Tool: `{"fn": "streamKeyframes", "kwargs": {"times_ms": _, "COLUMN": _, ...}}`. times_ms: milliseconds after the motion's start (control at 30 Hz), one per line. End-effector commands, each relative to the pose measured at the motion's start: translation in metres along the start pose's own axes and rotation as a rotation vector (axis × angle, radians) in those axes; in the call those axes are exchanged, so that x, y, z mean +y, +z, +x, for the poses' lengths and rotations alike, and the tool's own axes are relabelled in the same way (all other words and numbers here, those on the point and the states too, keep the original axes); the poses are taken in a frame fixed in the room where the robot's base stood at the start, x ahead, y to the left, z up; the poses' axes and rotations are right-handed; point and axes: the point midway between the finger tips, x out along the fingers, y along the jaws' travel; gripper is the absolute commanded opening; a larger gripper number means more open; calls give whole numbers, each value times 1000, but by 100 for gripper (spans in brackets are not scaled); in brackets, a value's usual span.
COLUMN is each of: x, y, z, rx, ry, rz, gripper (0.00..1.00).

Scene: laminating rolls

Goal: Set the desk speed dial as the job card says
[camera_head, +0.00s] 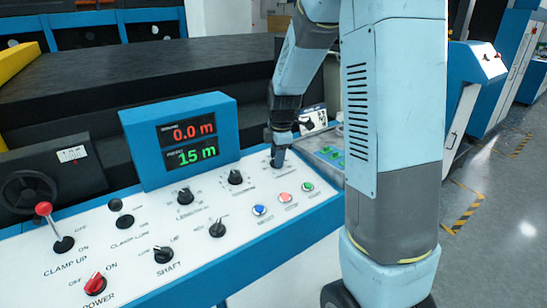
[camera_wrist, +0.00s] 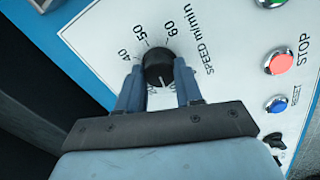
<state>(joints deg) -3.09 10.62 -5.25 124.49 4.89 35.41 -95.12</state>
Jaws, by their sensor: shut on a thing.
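The speed dial (camera_wrist: 158,66) is a round black knob on the white desk panel, labelled SPEED m/min, with 40, 50 and 60 printed along its upper edge in the wrist view. My gripper (camera_wrist: 158,84) has one finger on each side of the knob and is shut on it. A small pale mark shows on the knob's lower side, between the fingers; I cannot tell which value it sets. In the head view my gripper (camera_head: 278,160) reaches down to the panel's back right and hides most of the dial. A small card (camera_head: 313,118) stands behind it, too small to read.
The display box (camera_head: 183,139) shows 0.0 m in red and 15 m in green. Another black knob (camera_head: 235,177) is left of my gripper. The red STOP button (camera_wrist: 278,62) is right of the dial. Lever controls and a red power switch (camera_head: 95,284) are at left.

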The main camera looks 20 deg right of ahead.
Motion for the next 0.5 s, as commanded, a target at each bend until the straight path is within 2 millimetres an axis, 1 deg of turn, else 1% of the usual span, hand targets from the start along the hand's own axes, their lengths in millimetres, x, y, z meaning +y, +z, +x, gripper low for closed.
{"fn": "streamKeyframes", "kwargs": {"times_ms": 33, "x": -3, "y": 4, "z": 1, "rx": -3, "ry": -9, "rz": 40, "gripper": 5}}
{"fn": "streamKeyframes", "kwargs": {"times_ms": 500, "x": -4, "y": 2, "z": 2, "rx": -5, "ry": -25, "rz": 478, "gripper": 5}}
